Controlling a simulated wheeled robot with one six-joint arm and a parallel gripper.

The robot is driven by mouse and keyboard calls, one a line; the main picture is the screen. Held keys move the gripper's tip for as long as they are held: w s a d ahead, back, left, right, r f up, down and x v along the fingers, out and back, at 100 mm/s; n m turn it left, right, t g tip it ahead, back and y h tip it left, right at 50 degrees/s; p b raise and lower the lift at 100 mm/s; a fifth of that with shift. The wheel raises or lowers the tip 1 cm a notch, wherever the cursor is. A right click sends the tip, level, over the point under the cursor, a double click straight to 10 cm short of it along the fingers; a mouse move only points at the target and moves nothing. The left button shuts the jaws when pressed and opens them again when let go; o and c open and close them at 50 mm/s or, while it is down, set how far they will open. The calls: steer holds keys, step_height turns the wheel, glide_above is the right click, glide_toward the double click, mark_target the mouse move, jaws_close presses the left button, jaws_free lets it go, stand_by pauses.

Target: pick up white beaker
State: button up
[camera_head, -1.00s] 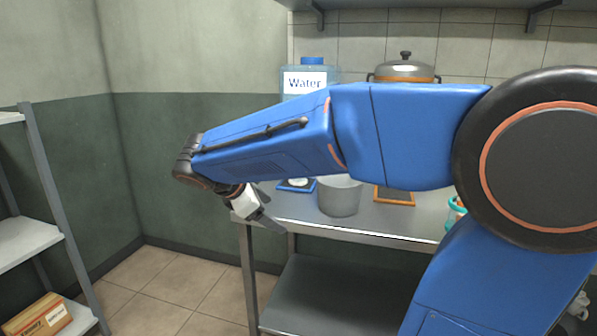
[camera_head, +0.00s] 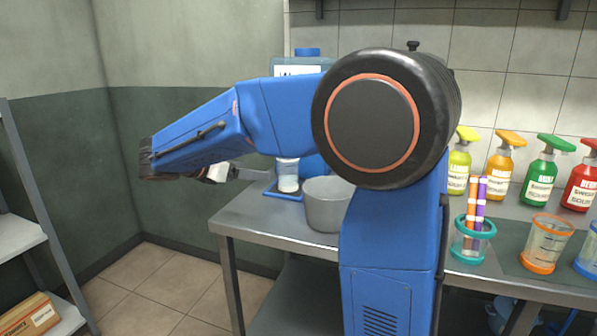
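A small whitish cup-like vessel (camera_head: 288,176), which looks like the white beaker, stands upright on a blue tray or mat at the back left of the metal table. My gripper (camera_head: 266,174) points right toward it, at about its height in the picture. Its fingers show edge-on, so I cannot tell whether they are apart. I cannot tell whether the fingertips touch the vessel or are in front of it. My arm hides part of the area behind and above the vessel.
A grey pot (camera_head: 325,208) stands just right of the vessel. A teal-rimmed beaker with markers (camera_head: 470,240), an orange-rimmed beaker (camera_head: 546,243) and several spray bottles (camera_head: 500,165) are further right. A shelf rack (camera_head: 30,170) stands at far left.

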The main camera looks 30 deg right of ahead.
mark_target(288, 173)
steer(key=x, duration=1.8)
steer(key=shift+d+r, duration=0.15)
steer(key=shift+r, duration=0.05)
steer(key=c, duration=1.3)
steer(key=shift+r, duration=0.15)
